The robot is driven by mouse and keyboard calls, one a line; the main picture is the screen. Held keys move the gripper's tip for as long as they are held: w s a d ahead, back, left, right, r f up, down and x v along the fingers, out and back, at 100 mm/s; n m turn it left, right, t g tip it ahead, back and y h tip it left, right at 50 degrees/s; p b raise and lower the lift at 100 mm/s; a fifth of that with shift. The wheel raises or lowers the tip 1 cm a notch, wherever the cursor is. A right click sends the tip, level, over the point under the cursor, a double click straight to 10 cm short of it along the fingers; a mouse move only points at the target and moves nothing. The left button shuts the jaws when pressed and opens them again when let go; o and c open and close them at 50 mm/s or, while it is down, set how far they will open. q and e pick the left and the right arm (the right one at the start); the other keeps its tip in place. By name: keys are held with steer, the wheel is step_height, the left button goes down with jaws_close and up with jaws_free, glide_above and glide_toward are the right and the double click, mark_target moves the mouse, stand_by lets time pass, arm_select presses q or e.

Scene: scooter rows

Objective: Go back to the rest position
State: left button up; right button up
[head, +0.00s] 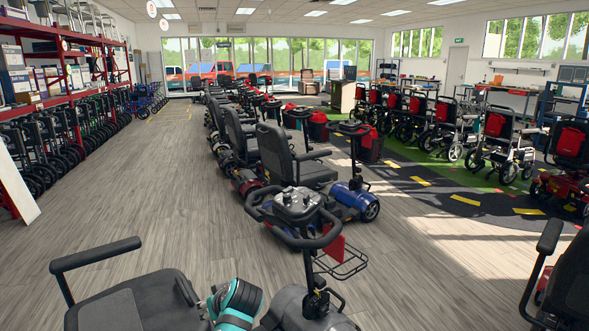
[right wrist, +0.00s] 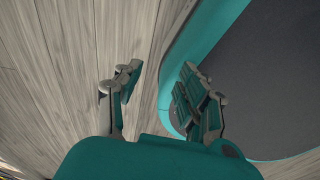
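My right gripper (right wrist: 160,78) shows in the right wrist view.
A scooter's handlebar (head: 298,205) rises close in front, and a row of scooters runs back from it. Another scooter (head: 570,285) stands at the lower right. Wheelchairs (head: 60,135) line the red shelves at left. The aisle floor (head: 150,190) is clear.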

arm_select(q)
steer(key=s+f+m+g+h+p, duration=0.1)
steer(key=s+f+m, duration=0.1)
steer(key=s+f, duration=0.65)
steer(key=s+d+f+m+g+h+p, duration=0.1)
steer(key=s+f+m+h, duration=0.15)
steer(key=f, duration=1.05)
steer(key=s+f+m+g+h, duration=0.1)
steer(key=s+f+m, duration=0.1)
steer(key=s+f, duration=0.7)
steer(key=s+a+f+g+p, duration=0.1)
steer(key=s+f, duration=0.4)
steer(key=s, duration=0.7)
steer(key=s+a+f+m+g+h, duration=0.1)
steer(key=s+f, duration=0.5)
steer(key=s, duration=0.7)
steer(key=s+a+f+m+g+p, duration=0.1)
steer(key=s+f, duration=0.4)
steer(key=s, duration=0.8)
steer(key=shift+s+a+f+h+p, duration=0.2)
steer(key=shift+a+f+h+p, duration=0.15)
steer(key=shift+a, duration=0.45)
arm_select(e)
steer(key=r, duration=0.4)
steer(key=shift+w+a+r, duration=0.2)
steer(key=shift+w+r, duration=0.1)
steer(key=shift+r, duration=0.05)
